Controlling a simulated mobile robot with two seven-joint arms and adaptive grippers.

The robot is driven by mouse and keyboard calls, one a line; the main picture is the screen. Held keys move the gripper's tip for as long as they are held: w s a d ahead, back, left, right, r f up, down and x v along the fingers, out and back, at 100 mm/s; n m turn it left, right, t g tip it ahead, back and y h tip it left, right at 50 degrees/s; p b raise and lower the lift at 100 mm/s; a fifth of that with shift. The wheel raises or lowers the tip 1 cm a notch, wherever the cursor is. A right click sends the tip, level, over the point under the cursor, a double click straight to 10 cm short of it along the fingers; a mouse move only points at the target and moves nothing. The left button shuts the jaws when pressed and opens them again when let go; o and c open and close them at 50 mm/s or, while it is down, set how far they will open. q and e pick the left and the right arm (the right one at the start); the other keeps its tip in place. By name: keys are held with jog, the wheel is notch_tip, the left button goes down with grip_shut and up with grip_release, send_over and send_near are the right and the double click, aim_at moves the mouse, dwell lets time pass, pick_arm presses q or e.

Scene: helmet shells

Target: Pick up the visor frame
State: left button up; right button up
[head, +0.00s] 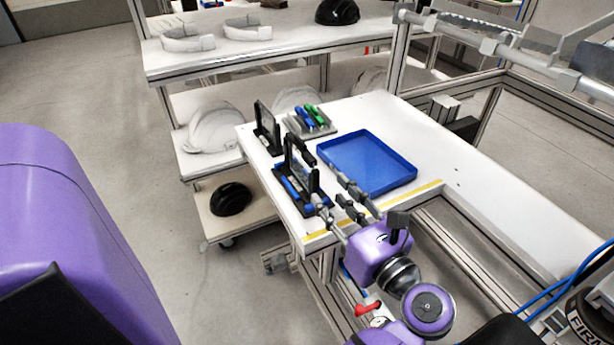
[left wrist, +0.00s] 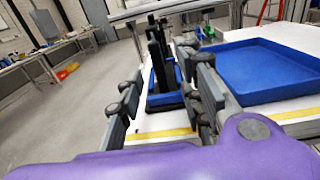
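A black upright frame (head: 300,160), which looks like the visor frame, stands in a dark holder with blue parts (head: 287,186) near the table's left edge. A second, similar black frame (head: 265,128) stands behind it. My left gripper (head: 329,190) is open and empty at the table's front, just short of the nearer frame. In the left wrist view, the two spread fingers of the left gripper (left wrist: 160,72) have the black frame (left wrist: 156,48) beyond the gap between them. No contact is visible. My right gripper is not in view.
A blue tray (head: 368,160), empty, lies right of the frames. A grey rack (head: 311,122) with blue and green items stands behind. The white table (head: 470,205) is clear on the right. Shelves (head: 270,60) with helmet shells stand to the left and back.

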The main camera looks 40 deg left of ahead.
aim_at(317, 184)
pick_arm(q)
jog(key=p+x, duration=0.1)
jog(key=x, duration=0.6)
jog(key=shift+a+f+p, duration=0.25)
jog(key=shift+a+p, duration=0.15)
jog(key=shift+c, duration=0.6)
grip_shut()
